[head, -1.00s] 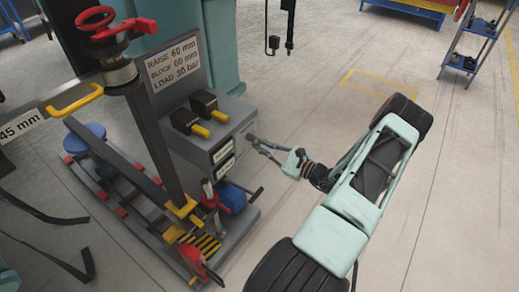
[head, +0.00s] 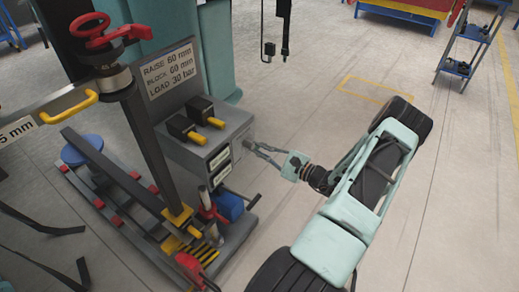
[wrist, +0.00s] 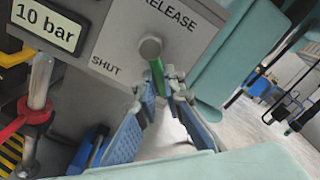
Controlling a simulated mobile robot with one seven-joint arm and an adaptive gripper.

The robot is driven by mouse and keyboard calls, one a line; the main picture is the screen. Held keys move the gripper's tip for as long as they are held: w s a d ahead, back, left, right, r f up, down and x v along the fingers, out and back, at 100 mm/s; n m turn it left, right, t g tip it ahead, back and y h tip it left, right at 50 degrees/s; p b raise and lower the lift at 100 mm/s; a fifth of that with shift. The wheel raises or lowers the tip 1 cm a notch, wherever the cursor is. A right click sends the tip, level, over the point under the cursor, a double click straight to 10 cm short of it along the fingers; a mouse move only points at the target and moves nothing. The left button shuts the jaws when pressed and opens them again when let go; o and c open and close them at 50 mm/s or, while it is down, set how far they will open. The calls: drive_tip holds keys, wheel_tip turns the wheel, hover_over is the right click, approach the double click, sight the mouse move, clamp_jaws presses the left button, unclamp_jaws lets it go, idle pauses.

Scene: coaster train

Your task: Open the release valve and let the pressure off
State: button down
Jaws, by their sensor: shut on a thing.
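The release valve shows in the wrist view as a round grey hub (wrist: 151,47) with a green lever (wrist: 157,78) hanging down from it. Its panel (wrist: 115,48) reads RELEASE above and SHUT at lower left. My gripper (wrist: 160,86) has its blue-padded fingers on either side of the green lever and is shut on it. In the head view my gripper (head: 258,148) reaches the right side of the grey control box (head: 215,150); the lever is too small to make out there. A gauge (wrist: 42,22) left of the valve reads 10 bar.
A sign (head: 168,68) reads RAISE 60 mm, LOAD 30 bar. Two yellow-handled levers (head: 207,122) sit on top of the box. A dark post with a red handwheel (head: 95,30) stands at left. A blue trolley (head: 470,45) is at back right.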

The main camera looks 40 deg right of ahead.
drive_tip(key=c, duration=2)
unclamp_jaws()
drive_tip(key=shift+s, duration=0.1)
drive_tip(key=v, duration=1.2)
